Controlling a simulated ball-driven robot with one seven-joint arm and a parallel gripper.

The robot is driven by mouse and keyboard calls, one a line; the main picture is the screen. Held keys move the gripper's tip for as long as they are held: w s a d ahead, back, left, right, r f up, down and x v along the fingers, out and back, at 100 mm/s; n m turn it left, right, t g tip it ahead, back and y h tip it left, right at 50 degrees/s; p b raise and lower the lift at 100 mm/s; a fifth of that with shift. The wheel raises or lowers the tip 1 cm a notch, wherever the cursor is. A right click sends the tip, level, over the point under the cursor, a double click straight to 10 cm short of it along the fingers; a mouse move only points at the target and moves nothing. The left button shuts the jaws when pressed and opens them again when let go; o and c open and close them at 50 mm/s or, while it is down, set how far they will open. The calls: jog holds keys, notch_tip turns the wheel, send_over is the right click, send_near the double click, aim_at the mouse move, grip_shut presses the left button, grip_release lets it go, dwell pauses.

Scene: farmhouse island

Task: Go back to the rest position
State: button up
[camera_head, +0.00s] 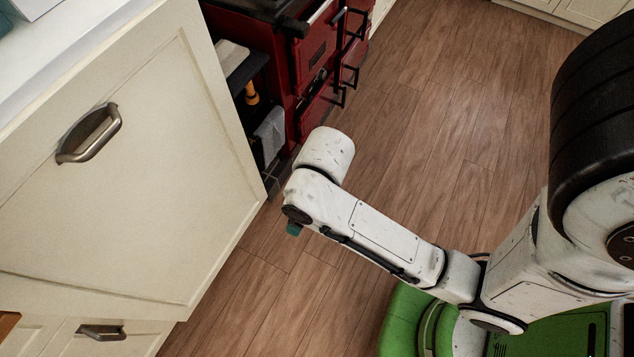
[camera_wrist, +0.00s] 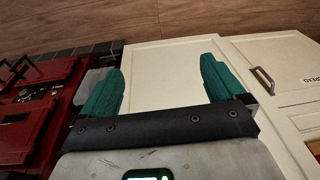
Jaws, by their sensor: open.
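My gripper (camera_wrist: 158,88) shows in the wrist view with its two teal fingers wide apart and nothing between them. Behind the fingers is a cream cabinet front. In the head view my white arm reaches left over the wooden floor. Only a small teal bit of my gripper (camera_head: 294,229) shows there, below the arm's end. The rest of it is hidden behind the arm. It is apart from the cream cabinet on the left.
A cream cabinet (camera_head: 130,190) with metal handles fills the left side. A red range cooker (camera_head: 310,60) with black rails stands at the top middle. A grey cloth (camera_head: 270,135) hangs beside it. The wooden floor (camera_head: 430,110) is clear in the middle and right.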

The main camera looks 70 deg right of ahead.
jog(key=shift+m+g+h, duration=0.3)
jog(key=shift+g+h, duration=0.2)
jog(key=s, duration=0.1)
jog(key=s+d+f, duration=0.1)
jog(key=s, duration=0.1)
jog(key=s+d, duration=0.1)
jog(key=s, duration=0.1)
jog(key=shift+s+d+f, duration=0.1)
jog(key=shift+f, duration=0.3)
